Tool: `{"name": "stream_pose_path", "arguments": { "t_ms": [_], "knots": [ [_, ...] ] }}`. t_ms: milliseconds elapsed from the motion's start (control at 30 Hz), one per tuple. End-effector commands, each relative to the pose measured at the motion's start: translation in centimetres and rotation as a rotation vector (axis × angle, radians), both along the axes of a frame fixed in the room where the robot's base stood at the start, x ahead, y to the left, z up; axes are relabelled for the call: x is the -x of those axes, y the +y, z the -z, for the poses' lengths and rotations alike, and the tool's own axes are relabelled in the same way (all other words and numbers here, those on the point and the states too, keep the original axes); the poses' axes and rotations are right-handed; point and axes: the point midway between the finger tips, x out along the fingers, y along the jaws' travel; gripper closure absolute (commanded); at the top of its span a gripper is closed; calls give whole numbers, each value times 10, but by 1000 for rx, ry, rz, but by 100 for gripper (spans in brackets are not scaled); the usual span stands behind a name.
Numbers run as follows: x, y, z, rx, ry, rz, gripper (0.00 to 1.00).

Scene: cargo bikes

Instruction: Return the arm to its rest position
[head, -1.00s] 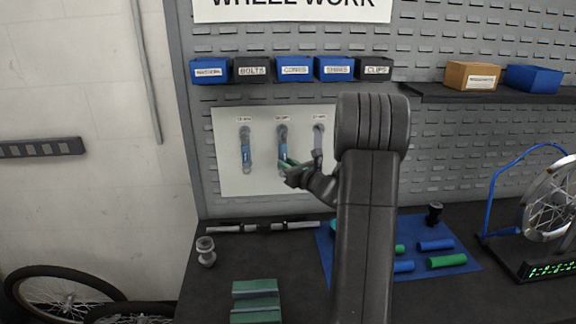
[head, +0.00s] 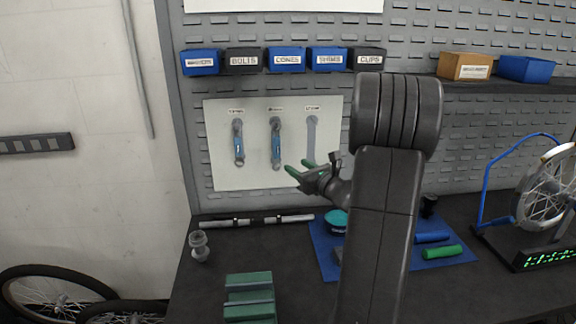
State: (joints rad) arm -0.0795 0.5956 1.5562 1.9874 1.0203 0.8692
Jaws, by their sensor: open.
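My gripper (head: 297,168) is at the middle of the head view, in front of the white tool panel (head: 220,171) on the pegboard. Its green-tipped fingers point left and are spread apart, with nothing between them. The right place on the panel shows only a grey tool outline (head: 310,134). The fingers stand a little right of the middle tool and look clear of it. My arm hides part of the bench and mat.
A blue mat (head: 326,262) carries a teal round thing (head: 336,222) and blue and green grips (head: 442,252). A green block (head: 250,297) lies on the bench front. A wheel stand (head: 483,215) is at right. Small bins (head: 201,62) line the pegboard.

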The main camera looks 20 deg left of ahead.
Motion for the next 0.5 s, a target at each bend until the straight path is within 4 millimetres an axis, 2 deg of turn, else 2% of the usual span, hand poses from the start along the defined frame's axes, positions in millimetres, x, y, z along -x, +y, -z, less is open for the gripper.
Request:
{"name": "stream_pose_path", "arguments": {
  "t_ms": [33, 200, 500],
  "knots": [
    [6, -10, 1, 1, 0, 3, 53],
    [19, -30, 0, 1, 1, 2, 53],
    [26, -38, 0, 0, 1, 0, 53]
  ]
}}
